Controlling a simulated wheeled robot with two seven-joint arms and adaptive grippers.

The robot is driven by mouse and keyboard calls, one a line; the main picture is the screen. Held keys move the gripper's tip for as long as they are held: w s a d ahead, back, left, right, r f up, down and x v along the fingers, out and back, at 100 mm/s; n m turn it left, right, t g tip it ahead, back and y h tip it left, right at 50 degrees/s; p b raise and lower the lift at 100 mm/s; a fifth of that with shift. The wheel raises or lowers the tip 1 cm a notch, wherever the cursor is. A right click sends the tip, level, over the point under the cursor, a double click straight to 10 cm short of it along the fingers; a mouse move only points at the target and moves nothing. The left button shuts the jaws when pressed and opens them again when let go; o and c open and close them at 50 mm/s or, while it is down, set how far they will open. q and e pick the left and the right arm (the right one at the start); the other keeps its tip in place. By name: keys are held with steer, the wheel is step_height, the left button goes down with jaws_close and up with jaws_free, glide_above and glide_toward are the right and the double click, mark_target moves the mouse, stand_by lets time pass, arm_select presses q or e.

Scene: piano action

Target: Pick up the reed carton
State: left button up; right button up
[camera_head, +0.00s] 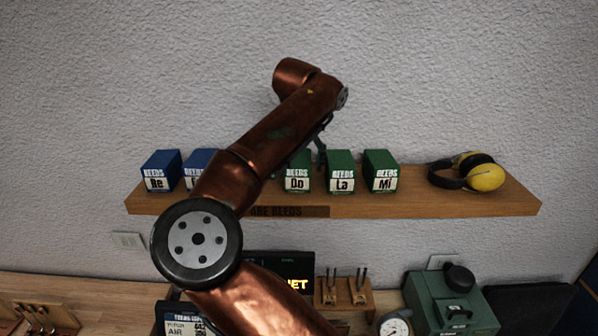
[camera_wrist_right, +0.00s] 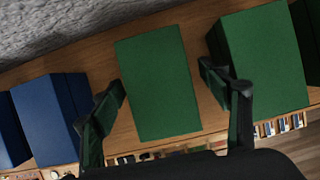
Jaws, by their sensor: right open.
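Reed cartons stand in a row on a wooden shelf (camera_head: 450,205). The green "Do" carton (camera_head: 297,180) is partly hidden behind my right arm. The green "La" carton (camera_head: 341,178) and "Mi" carton (camera_head: 381,176) stand to its right. The blue "Re" carton (camera_head: 160,171) and another blue carton (camera_head: 196,164), partly covered by my arm, stand to the left. My right gripper (camera_head: 318,148) is above the row. In the right wrist view, it is open with its fingers on either side of a green carton (camera_wrist_right: 158,75), apparently "Do". My left gripper is out of view.
Yellow and black earmuffs (camera_head: 483,175) lie at the shelf's right end. In the wrist view, a blue carton (camera_wrist_right: 45,115) and a green one (camera_wrist_right: 262,62) flank the fingers closely. A bench below holds a green case (camera_head: 450,305) and a round dial (camera_head: 394,325).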

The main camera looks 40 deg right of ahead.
steer(key=c, duration=1.6)
steer(key=shift+o, duration=0.2)
steer(key=shift+r, duration=0.1)
